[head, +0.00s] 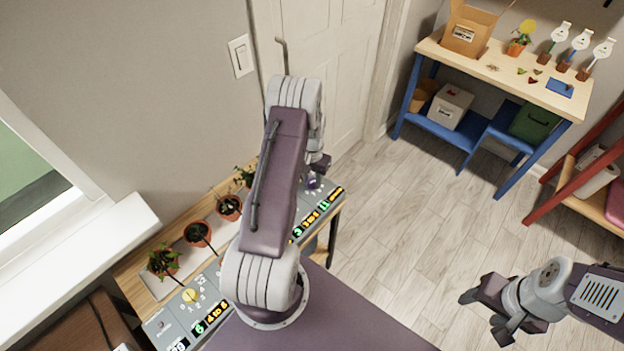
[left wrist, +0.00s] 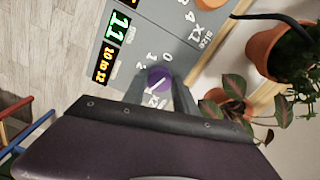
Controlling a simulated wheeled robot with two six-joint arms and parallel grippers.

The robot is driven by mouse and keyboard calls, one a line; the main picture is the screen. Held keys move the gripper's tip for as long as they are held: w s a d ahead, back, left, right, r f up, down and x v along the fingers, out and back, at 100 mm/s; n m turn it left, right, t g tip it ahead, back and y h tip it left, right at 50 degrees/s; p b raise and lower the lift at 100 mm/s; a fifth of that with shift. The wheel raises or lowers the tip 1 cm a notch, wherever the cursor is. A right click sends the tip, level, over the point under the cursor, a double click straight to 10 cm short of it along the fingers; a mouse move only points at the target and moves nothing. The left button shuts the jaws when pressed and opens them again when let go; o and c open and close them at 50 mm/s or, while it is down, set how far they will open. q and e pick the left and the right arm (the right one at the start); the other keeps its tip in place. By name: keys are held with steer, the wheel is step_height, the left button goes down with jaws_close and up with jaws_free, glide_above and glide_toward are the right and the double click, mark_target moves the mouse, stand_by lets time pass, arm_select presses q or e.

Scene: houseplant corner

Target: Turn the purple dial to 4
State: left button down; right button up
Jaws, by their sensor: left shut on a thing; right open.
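The purple dial (head: 313,181) is at the right end of the grey control panel (head: 153,325). In the left wrist view, the purple dial (left wrist: 160,77) shows its round top with a white pointer line. Numbers 0, 1 and 2 are printed beside it; other marks are partly hidden by the fingers. My left gripper (left wrist: 161,92) is shut on the purple dial, one finger on each side. In the head view my left arm covers the middle of the panel. My right gripper (head: 484,317) is open and empty above the floor at the lower right.
A green "11" display (left wrist: 118,26) and a yellow "10 to 12" display (left wrist: 105,63) sit beside the dial. Several potted plants (head: 197,233) line the panel's back edge. A workbench (head: 480,62) stands at the upper right.

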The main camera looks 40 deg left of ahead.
mark_target(312, 182)
arm_select(q)
steer(key=shift+w+a+n, duration=0.1)
steer(key=shift+n, duration=0.7)
steer(key=shift+r, duration=0.1)
steer(key=c, duration=1)
jaws_free()
steer(key=shift+o, duration=0.2)
step_height(312, 182, up, 9)
steer(key=shift+b, duration=0.3)
